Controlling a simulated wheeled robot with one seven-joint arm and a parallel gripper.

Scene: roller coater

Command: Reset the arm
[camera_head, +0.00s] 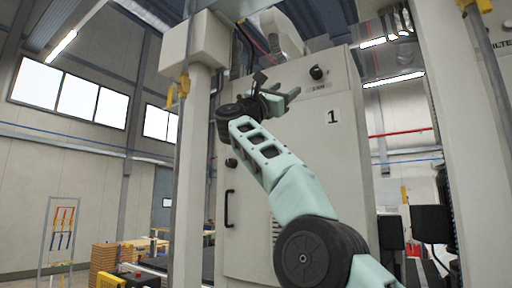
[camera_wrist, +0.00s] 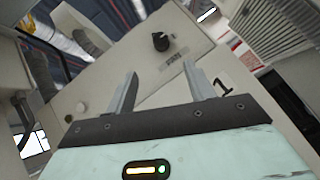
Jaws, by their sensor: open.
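My arm reaches up from the lower right of the head view, in front of a grey cabinet (camera_head: 345,165) marked "1". My gripper (camera_head: 279,85) is at the arm's upper end, near the cabinet's upper part. In the wrist view my gripper (camera_wrist: 161,70) has its two fingers spread apart with nothing between them. A black knob (camera_head: 316,72) with a small label below it is on the cabinet face, right of the gripper. The knob also shows beyond the fingertips in the wrist view (camera_wrist: 160,41), apart from them.
A black door handle (camera_head: 229,208) is low on the cabinet's left side. A pale post (camera_head: 190,170) stands left of the cabinet and another pale column (camera_head: 445,110) stands right. Stacked wooden pallets (camera_head: 104,258) and a tool rack (camera_head: 62,235) are at the far left.

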